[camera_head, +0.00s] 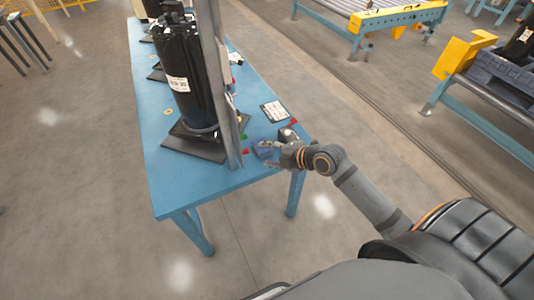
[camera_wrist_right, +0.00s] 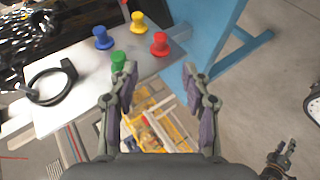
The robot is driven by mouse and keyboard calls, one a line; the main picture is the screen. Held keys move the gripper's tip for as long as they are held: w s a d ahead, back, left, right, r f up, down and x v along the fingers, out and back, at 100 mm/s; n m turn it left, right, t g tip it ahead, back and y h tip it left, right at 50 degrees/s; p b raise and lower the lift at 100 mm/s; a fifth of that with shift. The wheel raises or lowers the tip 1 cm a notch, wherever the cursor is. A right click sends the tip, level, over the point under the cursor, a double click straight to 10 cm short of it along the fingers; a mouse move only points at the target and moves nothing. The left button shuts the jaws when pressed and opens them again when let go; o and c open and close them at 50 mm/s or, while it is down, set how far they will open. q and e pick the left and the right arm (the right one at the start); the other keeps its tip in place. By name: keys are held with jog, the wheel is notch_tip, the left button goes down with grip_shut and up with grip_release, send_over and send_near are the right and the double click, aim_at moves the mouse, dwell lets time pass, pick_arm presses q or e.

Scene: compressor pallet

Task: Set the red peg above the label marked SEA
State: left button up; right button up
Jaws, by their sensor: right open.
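In the right wrist view a red peg (camera_wrist_right: 160,44) stands on a pale board (camera_wrist_right: 85,105), near its edge. A green peg (camera_wrist_right: 118,60), a blue peg (camera_wrist_right: 103,38) and a yellow peg (camera_wrist_right: 138,22) stand around it. My right gripper (camera_wrist_right: 160,76) is open and empty, its fingers below the red peg in the picture and apart from it. In the head view my right gripper (camera_head: 268,153) is by the blue table's front right corner. No label marked SEA can be read. What looks like my left gripper (camera_wrist_right: 282,152) shows small in the right wrist view.
The blue table (camera_head: 180,190) carries a black compressor (camera_head: 185,80) on a dark base. The upright board (camera_head: 218,80) is nearly edge-on in the head view, close to my right gripper. A white card (camera_head: 274,111) lies behind the gripper. Open floor surrounds the table.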

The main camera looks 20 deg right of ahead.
aim_at(247, 152)
jog(key=x, duration=1)
jog(key=shift+w+f+p, duration=0.2)
jog(key=shift+w+p, duration=0.05)
jog(key=shift+p, duration=0.05)
grip_shut()
